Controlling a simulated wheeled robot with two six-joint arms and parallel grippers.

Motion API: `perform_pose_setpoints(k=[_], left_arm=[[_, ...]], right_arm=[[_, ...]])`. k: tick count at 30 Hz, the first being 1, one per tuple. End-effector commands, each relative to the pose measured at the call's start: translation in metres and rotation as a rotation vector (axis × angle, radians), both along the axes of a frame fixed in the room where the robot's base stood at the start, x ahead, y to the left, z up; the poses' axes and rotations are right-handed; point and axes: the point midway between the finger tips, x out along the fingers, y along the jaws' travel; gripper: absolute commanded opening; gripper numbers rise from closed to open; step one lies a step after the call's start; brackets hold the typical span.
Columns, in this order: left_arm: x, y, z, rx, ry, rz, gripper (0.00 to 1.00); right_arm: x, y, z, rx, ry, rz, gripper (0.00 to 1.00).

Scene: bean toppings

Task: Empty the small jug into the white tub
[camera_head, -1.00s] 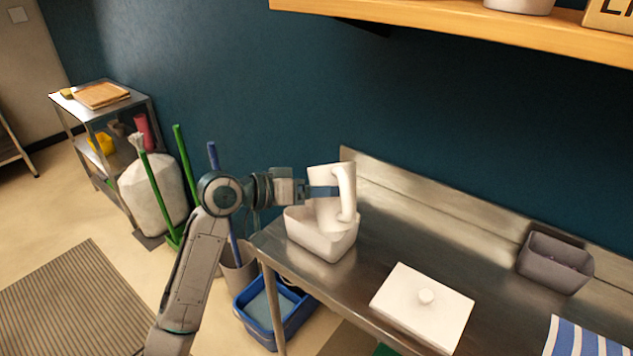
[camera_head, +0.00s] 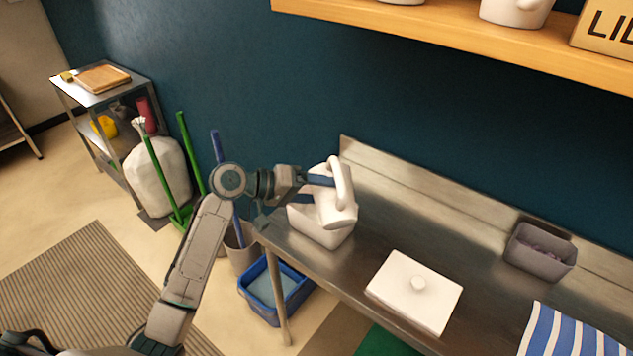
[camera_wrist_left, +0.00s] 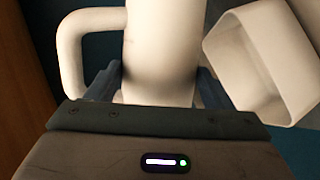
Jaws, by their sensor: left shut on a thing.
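The small white jug (camera_head: 326,171) is tilted over the white tub (camera_head: 320,233) at the left end of the metal counter. Its handle is on the upper right side. My left gripper (camera_head: 322,190) is shut around the jug's body. In the left wrist view the jug (camera_wrist_left: 160,50) sits between the two fingers, with its handle on the left and the open tub (camera_wrist_left: 258,65) on the right. The jug hides much of the tub's opening in the head view. I cannot see any contents or a stream. My right gripper is out of view.
A white square lid with a knob (camera_head: 413,300) lies on the counter. A grey bin (camera_head: 540,255) and a striped cloth (camera_head: 570,335) are further right. A wooden shelf (camera_head: 450,30) hangs above. A blue bin (camera_head: 262,297) stands on the floor, left of the counter.

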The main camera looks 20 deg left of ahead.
Motion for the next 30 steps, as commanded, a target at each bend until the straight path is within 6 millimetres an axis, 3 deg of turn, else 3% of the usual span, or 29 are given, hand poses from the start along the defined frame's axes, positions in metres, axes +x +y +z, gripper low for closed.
perform_pose_setpoints(k=[18, 30], left_arm=[[0.018, 0.011, -0.031, -0.204, 0.33, 0.001, 0.44], [0.029, 0.018, -0.028, -0.318, 0.515, 0.0, 0.44]], right_arm=[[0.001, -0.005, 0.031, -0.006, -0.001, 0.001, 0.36], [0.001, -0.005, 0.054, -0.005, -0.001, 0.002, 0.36]])
